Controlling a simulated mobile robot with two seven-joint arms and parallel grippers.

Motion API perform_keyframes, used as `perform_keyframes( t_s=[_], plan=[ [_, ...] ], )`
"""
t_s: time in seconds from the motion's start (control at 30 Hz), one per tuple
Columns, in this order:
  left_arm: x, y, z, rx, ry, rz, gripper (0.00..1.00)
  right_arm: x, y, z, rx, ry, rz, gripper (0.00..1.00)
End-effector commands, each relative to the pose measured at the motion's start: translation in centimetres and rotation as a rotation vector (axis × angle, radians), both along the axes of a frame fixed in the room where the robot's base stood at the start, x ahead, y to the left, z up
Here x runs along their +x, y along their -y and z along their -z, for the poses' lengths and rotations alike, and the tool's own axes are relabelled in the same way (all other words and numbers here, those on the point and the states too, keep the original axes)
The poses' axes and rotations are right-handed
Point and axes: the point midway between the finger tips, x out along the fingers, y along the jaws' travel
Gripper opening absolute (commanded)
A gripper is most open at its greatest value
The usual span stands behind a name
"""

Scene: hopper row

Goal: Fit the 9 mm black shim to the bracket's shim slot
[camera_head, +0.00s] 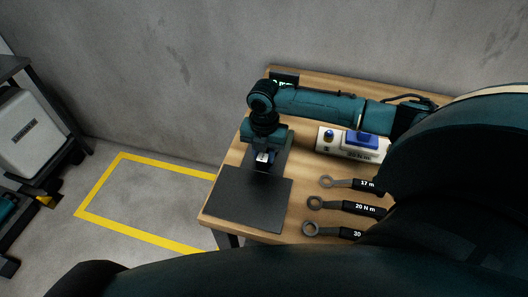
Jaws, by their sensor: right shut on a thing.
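My right gripper (265,157) hangs from the arm that reaches in from the right, above the back edge of a dark mat. It is shut on a small piece with a white-marked face (262,156); blue shows beside it. The piece is too small to read or to identify surely as the 9 mm black shim. A dark flat surface lies behind and below the gripper, partly hidden by it; I cannot tell whether it belongs to the bracket. I cannot make out the bracket or its slot. My left gripper is not in view.
The dark mat (245,205) lies bare at the table's (213,207) front left. Three ring wrenches (328,183) with torque labels lie to its right. A white and blue unit (340,143) and a small green-digit display (284,78) stand further back. A yellow floor outline (100,185) is left.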

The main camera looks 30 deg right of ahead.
Motion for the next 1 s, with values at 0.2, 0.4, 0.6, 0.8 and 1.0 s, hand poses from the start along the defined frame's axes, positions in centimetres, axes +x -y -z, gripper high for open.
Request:
perform_keyframes(
  t_s=[0.2, 0.4, 0.6, 0.8, 1.0],
  plan=[
    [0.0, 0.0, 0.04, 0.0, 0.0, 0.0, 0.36, -0.54, -0.13, 0.47, 0.001, -0.016, -0.004, 0.0],
    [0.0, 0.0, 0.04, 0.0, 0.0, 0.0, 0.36, -0.66, -0.02, 0.51, -0.001, -0.018, -0.003, 0.0],
    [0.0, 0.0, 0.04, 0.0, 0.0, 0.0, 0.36, -0.66, 0.07, 0.5, -0.001, -0.019, -0.002, 0.3],
    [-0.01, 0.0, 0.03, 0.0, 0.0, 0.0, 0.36, -0.45, 0.12, 0.33, -0.002, -0.011, -0.001, 0.47],
    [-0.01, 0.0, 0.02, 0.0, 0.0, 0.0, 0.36, -0.32, 0.13, 0.19, -0.002, -0.007, 0.0, 0.53]
  ],
)
